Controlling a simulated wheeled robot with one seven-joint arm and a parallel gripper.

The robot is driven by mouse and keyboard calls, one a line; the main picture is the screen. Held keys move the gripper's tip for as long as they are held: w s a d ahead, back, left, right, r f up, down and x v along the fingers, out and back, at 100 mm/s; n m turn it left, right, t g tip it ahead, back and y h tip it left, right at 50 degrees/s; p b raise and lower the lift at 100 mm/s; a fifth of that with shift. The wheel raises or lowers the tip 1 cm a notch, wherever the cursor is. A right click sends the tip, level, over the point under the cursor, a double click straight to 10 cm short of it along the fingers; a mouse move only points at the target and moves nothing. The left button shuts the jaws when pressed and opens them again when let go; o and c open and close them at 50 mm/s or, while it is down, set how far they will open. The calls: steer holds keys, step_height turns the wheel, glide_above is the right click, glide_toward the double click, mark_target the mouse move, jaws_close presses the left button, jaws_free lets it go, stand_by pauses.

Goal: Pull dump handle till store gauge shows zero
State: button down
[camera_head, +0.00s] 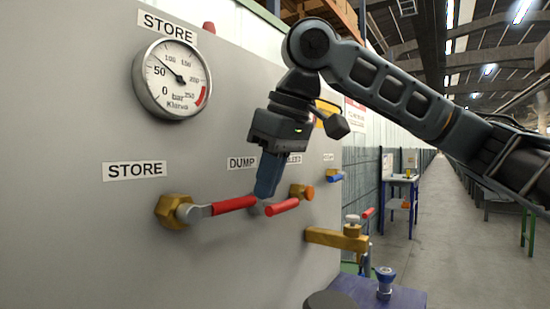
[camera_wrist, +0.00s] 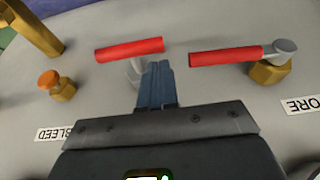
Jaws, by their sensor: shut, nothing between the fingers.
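The STORE gauge (camera_head: 173,79) is a round white dial in the head view, its needle up and left between 50 and 100 bar, off zero. Below the DUMP label (camera_head: 241,163), the red dump handle (camera_head: 282,207) lies sideways to the right; it also shows in the wrist view (camera_wrist: 130,50). Its pivot is partly hidden by my fingers. My gripper (camera_head: 264,192) points down in front of the panel, its blue fingers (camera_wrist: 157,72) shut and empty beside the handle's pivot end. I cannot tell whether they touch it.
The red store handle (camera_head: 233,204) on its brass valve (camera_head: 173,210) lies close left of my fingers. An orange bleed knob (camera_head: 303,192), a blue-handled valve (camera_head: 335,178) and a brass tap (camera_head: 338,238) are to the right. Open aisle lies beyond the panel.

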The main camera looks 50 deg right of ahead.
steer(key=shift+x, duration=0.95)
steer(key=s, duration=0.3)
steer(key=shift+r+p, duration=0.1)
steer(key=shift+p, duration=0.3)
steer(key=shift+s, duration=0.25)
steer(key=shift+s+f, duration=0.1)
steer(key=shift+f, duration=0.2)
stand_by(0.5)
steer(key=shift+r, duration=0.1)
